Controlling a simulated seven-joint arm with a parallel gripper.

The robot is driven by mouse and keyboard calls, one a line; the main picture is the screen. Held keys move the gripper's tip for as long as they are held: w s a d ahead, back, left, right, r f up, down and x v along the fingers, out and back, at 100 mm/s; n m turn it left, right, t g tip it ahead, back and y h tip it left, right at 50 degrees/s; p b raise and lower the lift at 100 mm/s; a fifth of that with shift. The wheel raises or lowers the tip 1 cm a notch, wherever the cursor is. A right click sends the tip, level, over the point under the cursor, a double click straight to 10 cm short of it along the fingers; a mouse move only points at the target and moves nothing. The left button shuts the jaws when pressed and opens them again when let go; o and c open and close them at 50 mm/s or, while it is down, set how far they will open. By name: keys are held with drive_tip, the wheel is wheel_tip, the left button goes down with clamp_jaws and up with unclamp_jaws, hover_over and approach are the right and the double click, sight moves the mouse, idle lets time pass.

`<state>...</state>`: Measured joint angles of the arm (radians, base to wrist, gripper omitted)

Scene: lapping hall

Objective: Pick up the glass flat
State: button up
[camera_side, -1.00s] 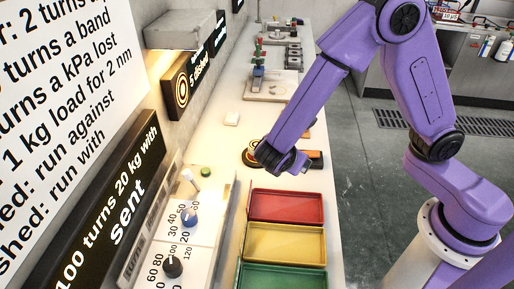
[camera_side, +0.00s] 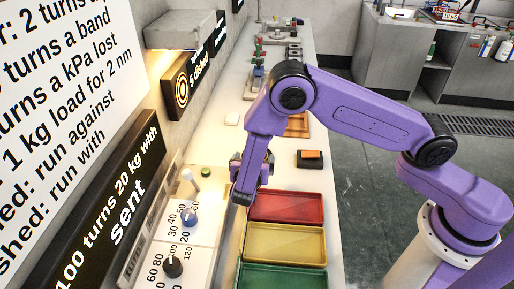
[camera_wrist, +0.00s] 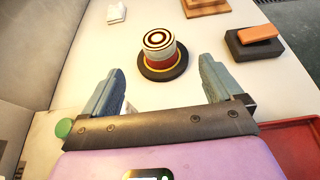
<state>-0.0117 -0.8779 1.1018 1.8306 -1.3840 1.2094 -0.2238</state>
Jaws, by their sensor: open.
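The likely glass flat (camera_wrist: 159,39) is a round disc with dark and pale rings on its top, in the wrist view. It sits on a red and pale stack over a wide dark round base (camera_wrist: 162,68) with a yellow ring. My gripper (camera_wrist: 160,66) is open and empty. Its two blue-grey fingers stand apart on either side, nearer the camera than the disc.
A red tray (camera_side: 286,207), a yellow tray (camera_side: 285,243) and a green tray (camera_side: 283,278) lie along the bench edge. A dark block with an orange top (camera_side: 310,156) is right of my gripper. A control panel with knobs (camera_side: 173,267) is left. A white block (camera_side: 232,118) lies farther back.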

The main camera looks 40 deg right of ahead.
drive_tip(key=x, duration=1)
drive_tip(key=shift+w+r, duration=0.1)
drive_tip(key=shift+w, duration=0.05)
drive_tip(key=c, duration=1.3)
drive_tip(key=shift+r, duration=0.1)
